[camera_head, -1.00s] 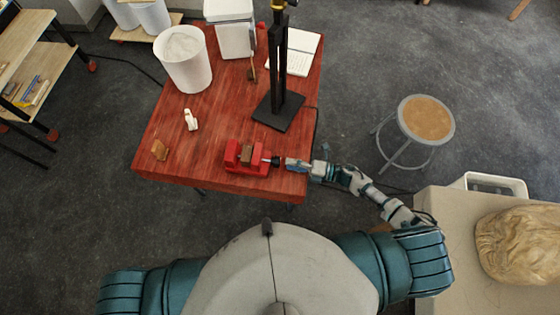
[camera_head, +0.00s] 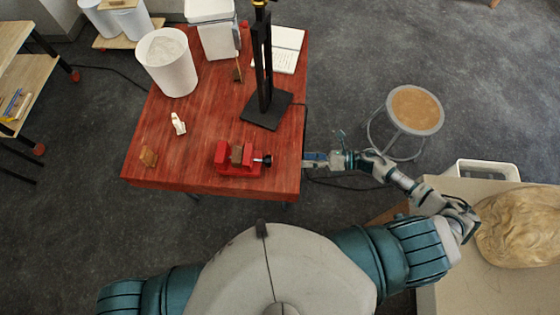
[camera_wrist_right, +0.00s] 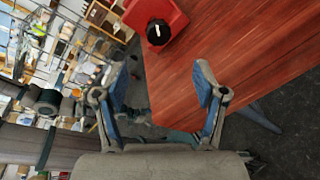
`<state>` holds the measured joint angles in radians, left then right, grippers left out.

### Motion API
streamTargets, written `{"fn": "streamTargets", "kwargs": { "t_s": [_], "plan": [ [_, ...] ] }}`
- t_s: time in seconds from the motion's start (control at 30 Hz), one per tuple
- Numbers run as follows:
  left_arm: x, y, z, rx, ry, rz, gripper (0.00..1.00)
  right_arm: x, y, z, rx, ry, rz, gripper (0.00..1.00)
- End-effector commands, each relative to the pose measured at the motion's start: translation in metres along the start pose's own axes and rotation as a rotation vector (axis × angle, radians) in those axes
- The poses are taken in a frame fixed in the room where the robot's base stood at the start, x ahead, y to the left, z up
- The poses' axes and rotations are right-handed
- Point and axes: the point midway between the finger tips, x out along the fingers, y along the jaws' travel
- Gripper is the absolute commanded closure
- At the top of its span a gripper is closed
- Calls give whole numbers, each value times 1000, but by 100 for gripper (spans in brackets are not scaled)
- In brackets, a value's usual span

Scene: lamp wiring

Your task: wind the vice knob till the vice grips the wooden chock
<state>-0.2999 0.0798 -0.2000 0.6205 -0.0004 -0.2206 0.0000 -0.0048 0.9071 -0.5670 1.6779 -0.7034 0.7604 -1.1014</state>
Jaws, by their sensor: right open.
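The red vice (camera_head: 224,168) sits near the front right of the red table. The wooden chock (camera_head: 237,154) is between its jaws; I cannot tell whether they press on it. The dark vice knob (camera_head: 267,161) is on the vice's right side. In the right wrist view the knob (camera_wrist_right: 158,32) faces me with a pale mark, on the red vice (camera_wrist_right: 172,12). My right gripper (camera_head: 307,160) is at the table's right edge, apart from the knob. In the wrist view my right gripper (camera_wrist_right: 162,88) is open and empty. My left gripper is not in view.
A black stand (camera_head: 266,112) rises behind the vice. A stool (camera_head: 415,108) stands to the right. The table's front right corner is clear.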

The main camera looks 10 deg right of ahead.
Motion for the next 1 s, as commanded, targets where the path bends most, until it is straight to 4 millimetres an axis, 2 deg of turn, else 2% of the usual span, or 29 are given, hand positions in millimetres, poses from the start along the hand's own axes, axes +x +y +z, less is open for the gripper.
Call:
{"fn": "streamTargets", "kwargs": {
  "t_s": [0.03,0.1,0.2,0.27,0.37,0.47,0.8,1.0],
  "plan": [
    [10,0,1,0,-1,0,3,-9,3,4,-202,51,-23,29],
    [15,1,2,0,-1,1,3,-17,11,11,-453,108,-43,29],
    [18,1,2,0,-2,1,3,-23,21,17,-695,161,-53,29],
    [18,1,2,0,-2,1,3,-24,24,19,-769,176,-54,29],
    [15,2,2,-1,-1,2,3,-15,26,21,-799,178,-55,29],
    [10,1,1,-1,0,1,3,1,25,20,-796,176,-53,29],
    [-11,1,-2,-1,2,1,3,81,16,9,-791,176,-53,29],
    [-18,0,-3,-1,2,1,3,120,10,2,-791,177,-53,29]
  ]
}}
